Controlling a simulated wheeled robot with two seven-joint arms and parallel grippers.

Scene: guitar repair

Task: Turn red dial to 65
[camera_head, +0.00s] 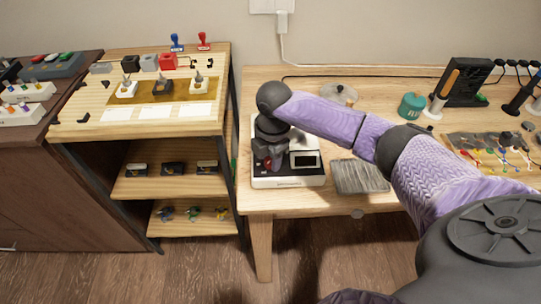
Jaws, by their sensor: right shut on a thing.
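A white box-shaped device (289,182) with a dark top stands at the left end of the wooden table. A small screen (304,160) is on its right part; no number on it can be read. A red dial (267,162) shows in part at the device's left front. My right gripper (271,163) points down over the dial and is shut on it. The gripper and wrist hide much of the dial, so its setting cannot be told. My left gripper is not in view.
A grey ridged pad (359,176) lies right of the device. A teal pot (411,105) and a round lidded item (338,94) stand farther back. A shelf unit (150,138) with switches stands to the left, beyond a narrow gap.

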